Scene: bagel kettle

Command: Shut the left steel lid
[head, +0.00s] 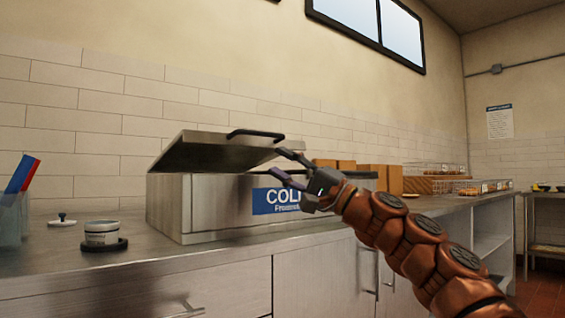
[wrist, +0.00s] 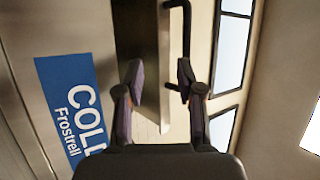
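The left steel lid (head: 212,153) is tilted up over the left part of a steel cold box (head: 170,205) with a blue label on its front. Its black bar handle (head: 256,133) is along the raised front edge. My gripper (head: 284,164) is open and empty, just right of the lid's raised edge. In the wrist view, the lid's edge (wrist: 164,65) shows between the spread fingers of my gripper (wrist: 160,78), and the handle (wrist: 186,40) is by the right finger. I cannot tell whether a finger touches the lid.
A jar (head: 102,232) on a dark coaster and a small knobbed lid (head: 63,219) lie on the counter (head: 130,263) at left, beside a bin (head: 14,225). Brown boxes (head: 372,178) and clear trays (head: 432,170) stand behind and right. The space above the lid is clear.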

